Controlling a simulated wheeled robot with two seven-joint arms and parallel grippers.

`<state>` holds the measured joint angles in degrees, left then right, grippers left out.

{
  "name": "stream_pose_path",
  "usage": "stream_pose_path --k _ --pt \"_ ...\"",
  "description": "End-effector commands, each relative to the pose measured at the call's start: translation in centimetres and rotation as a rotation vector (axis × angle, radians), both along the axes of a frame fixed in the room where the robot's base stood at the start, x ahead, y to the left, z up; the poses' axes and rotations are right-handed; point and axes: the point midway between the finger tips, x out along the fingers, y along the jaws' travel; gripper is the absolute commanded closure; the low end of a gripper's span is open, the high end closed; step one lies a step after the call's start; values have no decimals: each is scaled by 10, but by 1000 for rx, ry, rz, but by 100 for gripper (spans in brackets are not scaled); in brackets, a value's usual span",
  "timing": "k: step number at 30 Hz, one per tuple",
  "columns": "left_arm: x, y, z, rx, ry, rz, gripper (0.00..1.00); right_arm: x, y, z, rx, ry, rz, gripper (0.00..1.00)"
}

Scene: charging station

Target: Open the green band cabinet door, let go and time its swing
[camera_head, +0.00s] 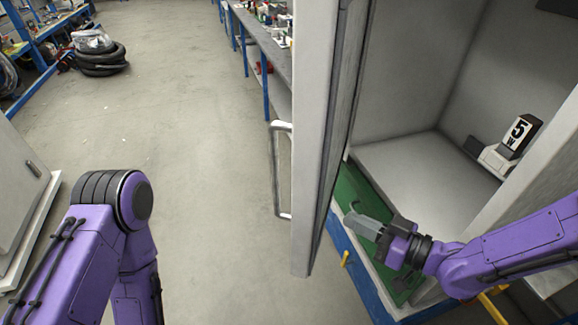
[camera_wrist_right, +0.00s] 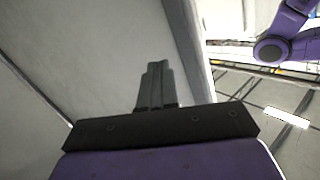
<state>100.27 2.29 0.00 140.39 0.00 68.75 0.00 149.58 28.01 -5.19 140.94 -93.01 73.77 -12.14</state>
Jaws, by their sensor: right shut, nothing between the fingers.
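The cabinet door (camera_head: 318,140) stands open, seen nearly edge-on, with its bar handle (camera_head: 282,170) on the left face. The cabinet (camera_head: 405,160) is open to view behind it, with a green band (camera_head: 365,195) along its lower front edge. My right gripper (camera_head: 356,222) is shut and empty over the green band, on the inner side of the door and apart from the handle. I cannot tell if it touches the door. Its closed fingers also show in the right wrist view (camera_wrist_right: 155,85). My left arm is at the lower left; its gripper is out of view.
A pale cabinet (camera_head: 20,195) stands at the left edge. A workbench (camera_head: 262,45) and stacked tyres (camera_head: 99,62) are farther back. The floor left of the door is clear.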

Motion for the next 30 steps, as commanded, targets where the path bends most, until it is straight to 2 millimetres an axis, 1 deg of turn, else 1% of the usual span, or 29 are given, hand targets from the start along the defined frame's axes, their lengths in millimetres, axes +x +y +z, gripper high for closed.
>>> stream_pose_path --k 1,3,6,8,11,20,24,27,30 --pt "0 0 10 0 0 0 40 -3 4 28 2 -75 53 100" --pt "0 0 13 0 0 0 40 -10 10 48 -3 -154 119 100" --pt "0 0 15 0 0 0 40 -16 14 61 -9 -214 171 100" --pt "0 0 16 0 0 0 40 -16 17 64 -11 -228 185 100" --pt "0 0 18 0 0 0 40 -12 28 63 -13 -229 191 100" --pt "0 0 33 0 0 0 40 17 86 64 -13 -224 191 100" --pt "0 0 44 0 0 0 40 30 112 65 -14 -224 191 100" --pt "0 0 51 0 0 0 40 37 126 65 -13 -225 189 100" --pt "0 0 55 0 0 0 40 43 135 64 -14 -226 189 100"
